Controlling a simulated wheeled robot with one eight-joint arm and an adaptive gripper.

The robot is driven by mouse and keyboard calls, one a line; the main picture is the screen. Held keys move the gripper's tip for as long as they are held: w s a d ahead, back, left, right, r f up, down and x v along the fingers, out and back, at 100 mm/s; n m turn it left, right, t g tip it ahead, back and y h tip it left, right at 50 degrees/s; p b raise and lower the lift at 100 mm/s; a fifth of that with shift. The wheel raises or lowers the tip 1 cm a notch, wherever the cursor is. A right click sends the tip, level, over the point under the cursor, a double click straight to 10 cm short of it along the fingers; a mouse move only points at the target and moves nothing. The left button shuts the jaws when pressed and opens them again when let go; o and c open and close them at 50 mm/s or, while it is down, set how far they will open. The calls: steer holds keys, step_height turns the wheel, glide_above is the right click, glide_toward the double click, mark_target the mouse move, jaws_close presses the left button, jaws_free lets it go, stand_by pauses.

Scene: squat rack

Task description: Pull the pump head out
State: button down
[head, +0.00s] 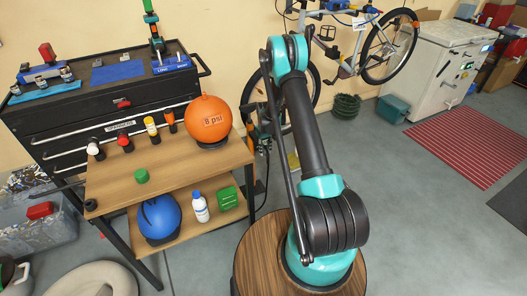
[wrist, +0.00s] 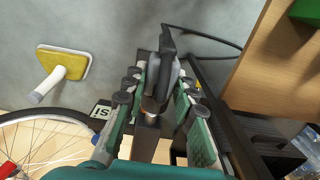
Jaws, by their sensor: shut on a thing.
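The pump head (wrist: 167,45) is a black piece with a grey metal stem below it, seen in the middle of the wrist view. My gripper (wrist: 162,85) is shut on it, with one green-padded finger on each side. The lower end of the stem is partly hidden between the fingers, so I cannot tell how deep it sits in what is below. In the head view, my gripper (head: 260,130) is small and partly hidden behind my arm, between the wooden shelf and the bicycle.
The wooden shelf unit (head: 105,183) with an orange ball (head: 208,118) stands close to the left. A bicycle wheel (wrist: 50,145) is at lower left in the wrist view. A yellow pad (wrist: 62,65) lies on the floor nearby. Open floor (head: 410,210) is at right.

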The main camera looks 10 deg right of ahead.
mark_target(269, 155)
steer(key=shift+s+d, duration=0.25)
steer(key=shift+s, duration=0.5)
steer(key=shift+s+d, duration=0.3)
steer(key=shift+s, duration=0.5)
steer(key=shift+s+d, duration=0.25)
steer(key=shift+s, duration=0.5)
